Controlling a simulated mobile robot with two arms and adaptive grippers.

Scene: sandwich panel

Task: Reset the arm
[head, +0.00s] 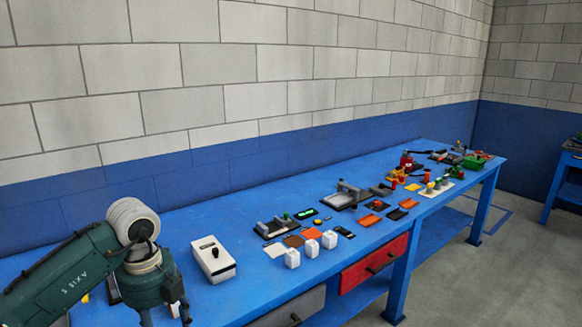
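My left arm comes in from the left edge, dark green with pale joint caps, and bends down over the near left part of the blue workbench (180,235). Its wrist points downward at the bottom of the head view. Only the top of my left gripper (166,318) shows there; the frame edge cuts off its fingertips, so its opening and anything in it are hidden. My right arm and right gripper are out of view.
A white box with a black knob (213,259) stands right of my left wrist. Three white containers (311,248), orange trays (369,220) and a green bin (474,163) lie farther along. A red drawer (375,262) is under the bench. The bench's back left is clear.

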